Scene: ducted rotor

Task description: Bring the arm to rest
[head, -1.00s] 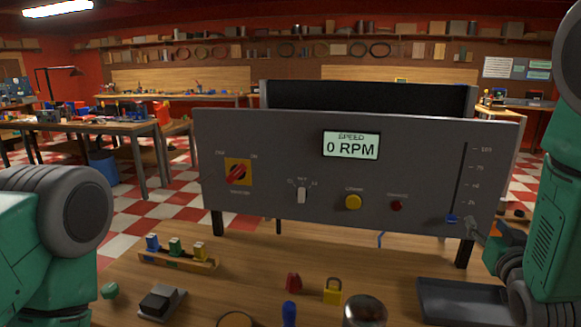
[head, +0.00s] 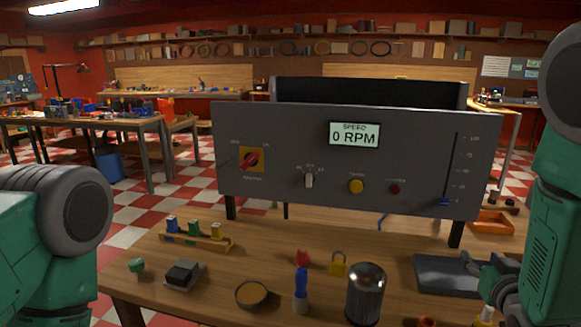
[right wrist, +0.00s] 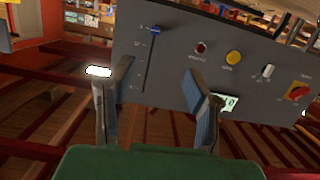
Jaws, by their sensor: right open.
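My right gripper (head: 492,278) is low at the right in the head view, above the table by the dark tray. In the right wrist view its two fingers (right wrist: 155,92) stand wide apart with nothing between them. The grey control panel (head: 290,180) stands upright on legs. Its blue slider knob (head: 445,201) sits at the bottom of the slot, apart from my gripper. The display (head: 354,134) reads 0 RPM. The red rotary switch (head: 251,159) is at the left of the panel. My left arm shows at the left edge, but its gripper is out of frame.
The dark tray (head: 430,277) lies beside my right gripper. A metal canister (head: 366,295), a blue-handled tool (head: 301,285), a yellow padlock (head: 338,263) and a black button box (head: 182,275) stand on the table (head: 220,289). An orange tray (head: 492,222) is at the right.

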